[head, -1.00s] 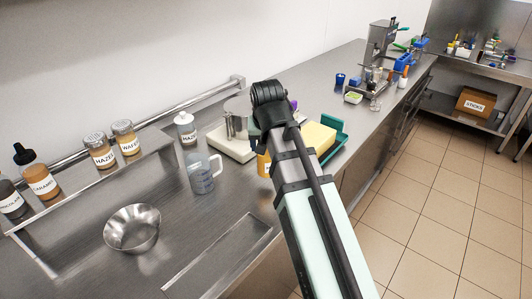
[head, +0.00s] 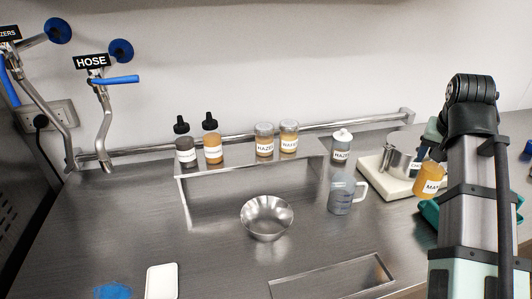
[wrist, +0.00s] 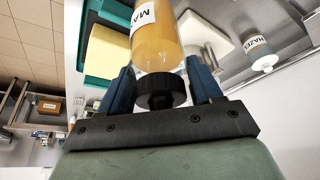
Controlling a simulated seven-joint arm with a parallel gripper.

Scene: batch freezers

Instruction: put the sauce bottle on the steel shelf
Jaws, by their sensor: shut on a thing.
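The sauce bottle (head: 430,182), orange with a white label starting "MA", hangs tilted in my gripper in the head view. In the wrist view my gripper (wrist: 162,88) has its two blue fingers closed around the black cap end of the bottle (wrist: 158,40). My gripper is at the right of the head view, partly hidden behind my arm, near the white scale. The steel shelf (head: 238,160) appears to be the raised ledge along the wall, left of my gripper, with several bottles and jars on it.
Two dark-capped bottles (head: 212,148) and two jars (head: 265,143) stand on the ledge. A white-capped HAZEL bottle (head: 341,150), measuring jug (head: 341,200) and steel bowl (head: 267,222) stand nearby. Ledge room shows between the groups.

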